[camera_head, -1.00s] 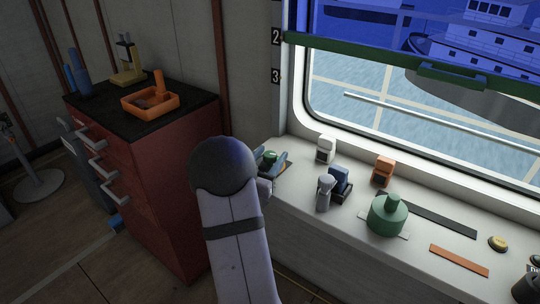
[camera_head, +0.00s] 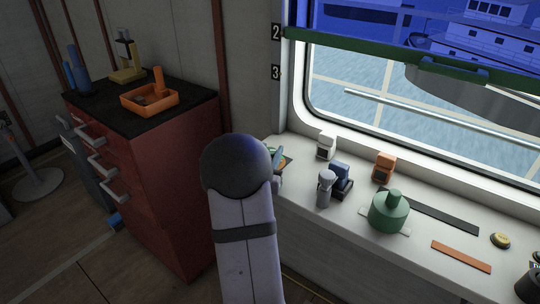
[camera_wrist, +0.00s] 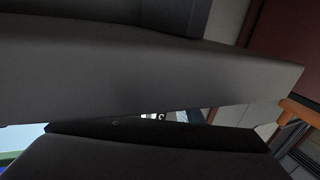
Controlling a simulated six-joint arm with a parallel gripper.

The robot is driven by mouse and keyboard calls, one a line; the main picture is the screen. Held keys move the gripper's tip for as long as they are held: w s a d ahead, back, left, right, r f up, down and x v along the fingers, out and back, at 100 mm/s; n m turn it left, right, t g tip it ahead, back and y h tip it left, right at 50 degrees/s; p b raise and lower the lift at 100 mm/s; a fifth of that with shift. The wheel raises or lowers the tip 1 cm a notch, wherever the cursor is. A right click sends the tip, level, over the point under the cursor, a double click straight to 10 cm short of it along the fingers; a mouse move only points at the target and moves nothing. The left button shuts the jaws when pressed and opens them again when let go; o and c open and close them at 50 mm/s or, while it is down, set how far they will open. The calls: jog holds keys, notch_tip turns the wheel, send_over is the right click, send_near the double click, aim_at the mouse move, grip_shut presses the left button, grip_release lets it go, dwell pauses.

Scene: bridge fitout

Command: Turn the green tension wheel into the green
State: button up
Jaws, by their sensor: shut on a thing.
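In the wrist view, dark gripper parts fill most of the picture and the wheel cannot be made out.
A red cabinet (camera_head: 180,190) with an orange tray (camera_head: 135,106) stands left.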

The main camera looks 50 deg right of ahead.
jog(key=shift+r+n+t+y+b, duration=0.1)
jog(key=shift+n+t+y+b, duration=1.1)
jog(key=shift+t, duration=0.8)
jog(key=shift+n, duration=0.3)
jog(key=o, duration=1)
jog(key=shift+o, duration=0.2)
